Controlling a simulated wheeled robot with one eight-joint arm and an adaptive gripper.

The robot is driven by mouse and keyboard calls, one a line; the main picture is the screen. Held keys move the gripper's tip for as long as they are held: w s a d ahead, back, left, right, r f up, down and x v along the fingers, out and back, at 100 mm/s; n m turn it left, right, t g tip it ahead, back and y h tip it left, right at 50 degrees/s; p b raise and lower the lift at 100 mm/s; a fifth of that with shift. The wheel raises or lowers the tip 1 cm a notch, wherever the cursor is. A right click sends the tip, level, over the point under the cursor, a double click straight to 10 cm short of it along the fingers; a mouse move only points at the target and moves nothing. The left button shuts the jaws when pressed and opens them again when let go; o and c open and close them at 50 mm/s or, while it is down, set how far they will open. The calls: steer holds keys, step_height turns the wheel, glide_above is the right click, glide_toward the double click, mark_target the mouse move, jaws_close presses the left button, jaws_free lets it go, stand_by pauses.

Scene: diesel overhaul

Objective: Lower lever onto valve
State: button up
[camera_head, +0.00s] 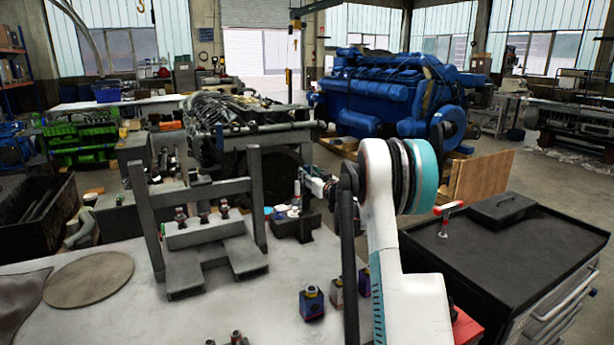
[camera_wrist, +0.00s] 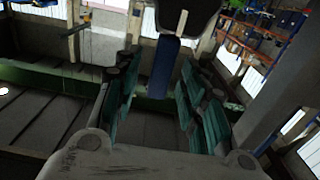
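A dark grey bench fixture with two uprights and a crossbar (camera_head: 200,192) stands on the pale bench in the head view. Several small valve-like parts with reddish collars (camera_head: 204,212) sit on the block at its middle. In the wrist view, my gripper (camera_wrist: 158,78) has its teal-padded fingers spread apart. A blue bar (camera_wrist: 165,72) shows between or just beyond the fingertips, with a gap on its left side; I cannot tell whether it is the lever. In the head view, my white arm hides most of the gripper. No lever is clearly identifiable there.
A round brown mat (camera_head: 88,279) lies at left. A black tool cabinet (camera_head: 490,250) stands at right. A blue engine (camera_head: 385,95) is behind. The front left bench is mostly clear.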

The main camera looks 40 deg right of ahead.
steer(key=shift+x, duration=1.2)
jaws_close()
steer(key=shift+w+a, duration=0.1)
steer(key=shift+w, duration=0.1)
